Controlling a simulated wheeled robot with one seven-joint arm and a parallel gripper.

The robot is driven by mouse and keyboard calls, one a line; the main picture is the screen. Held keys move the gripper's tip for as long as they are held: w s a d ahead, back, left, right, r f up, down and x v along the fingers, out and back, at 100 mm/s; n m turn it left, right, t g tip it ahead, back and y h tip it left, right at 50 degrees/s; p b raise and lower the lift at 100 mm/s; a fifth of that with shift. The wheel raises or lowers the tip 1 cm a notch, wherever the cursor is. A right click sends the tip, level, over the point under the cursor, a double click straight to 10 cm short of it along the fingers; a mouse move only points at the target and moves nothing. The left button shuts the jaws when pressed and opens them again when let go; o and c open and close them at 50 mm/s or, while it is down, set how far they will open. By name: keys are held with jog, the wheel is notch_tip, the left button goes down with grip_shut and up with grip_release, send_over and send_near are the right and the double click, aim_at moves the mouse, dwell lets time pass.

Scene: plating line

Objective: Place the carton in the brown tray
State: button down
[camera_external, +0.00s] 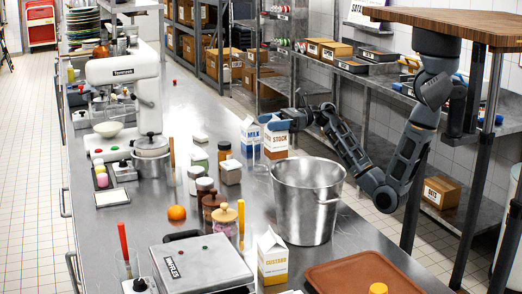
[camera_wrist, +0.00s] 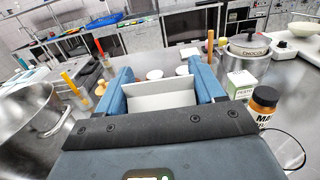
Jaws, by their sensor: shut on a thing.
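My gripper (camera_external: 280,121) is over the middle of the counter, behind the steel pot, with its blue fingers at the top of the white-and-orange STOCK carton (camera_external: 276,144). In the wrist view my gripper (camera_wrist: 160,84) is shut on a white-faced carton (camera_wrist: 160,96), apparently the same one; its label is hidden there. A white-and-blue MILK carton (camera_external: 250,138) stands close on its left. A CUSTARD carton (camera_external: 272,262) stands upright at the front. The brown tray (camera_external: 335,275) lies at the lower right, partly cut off, with an orange-topped thing at its front edge.
A large steel pot (camera_external: 306,205) stands between my gripper and the tray. Jars (camera_external: 211,205), an orange (camera_external: 177,213) and a waffle iron (camera_external: 200,262) are left of it.

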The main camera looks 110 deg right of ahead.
jog(key=w+a+r+n+g+y+p, duration=0.15)
jog(key=w+a+r+n+y, duration=0.3)
jog(key=a, duration=0.65)
jog(key=w+a+r+n+g+y+p, duration=0.15)
jog(key=w+a+r+y, duration=0.4)
jog(key=a, duration=0.65)
jog(key=s+a+r+n+g+y+p, duration=0.1)
jog(key=s+a+n+g+y, duration=0.2)
jog(key=a, duration=1.2)
jog(key=s+a+r+n+g+y, duration=0.1)
jog(key=a+n+g+y, duration=0.25)
jog(key=a, duration=1.05)
jog(key=s+a+f+n+g+b, duration=0.1)
jog(key=s+a+f+g+b, duration=0.15)
jog(key=a+f, duration=1.05)
notch_tip(320, 180, down, 9)
jog(key=a+t+b, duration=0.1)
jog(key=a, duration=0.1)
jog(key=shift+w+r, duration=0.2)
